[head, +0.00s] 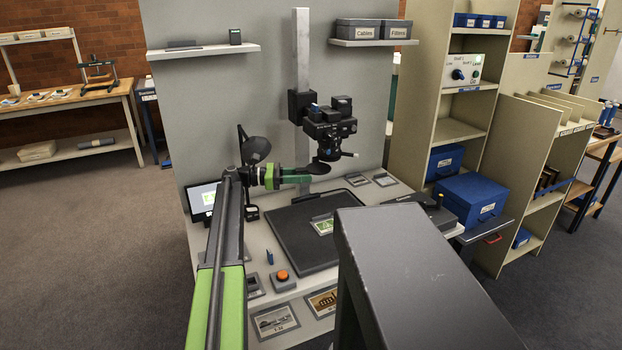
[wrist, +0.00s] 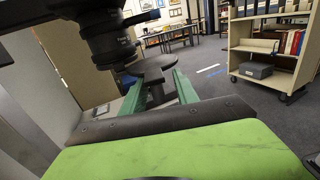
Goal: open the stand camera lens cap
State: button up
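The stand camera (head: 330,124) is a black camera on a grey column, its lens pointing down. Its lens barrel (wrist: 108,42) fills the upper left of the wrist view. A dark round disc, seemingly the lens cap (head: 320,168), is just below the lens; in the wrist view the disc (wrist: 155,66) shows below and to the right of the barrel, apparently apart from it. My gripper (head: 303,176) has green fingers reaching to this disc from the left. In the wrist view the fingers (wrist: 158,88) stand apart, with a dark part below the disc between them. Contact cannot be told.
Below the camera lies a black copy board (head: 290,245) with a small card. An orange button (head: 282,276), a monitor (head: 203,198) and framed pictures are on the table. A round dark lamp (head: 255,148) stands at left. Shelves with blue boxes (head: 470,200) are at right.

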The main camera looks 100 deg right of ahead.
jog(key=w+d, duration=0.1)
jog(key=w, duration=1.4)
jog(key=shift+d, duration=0.1)
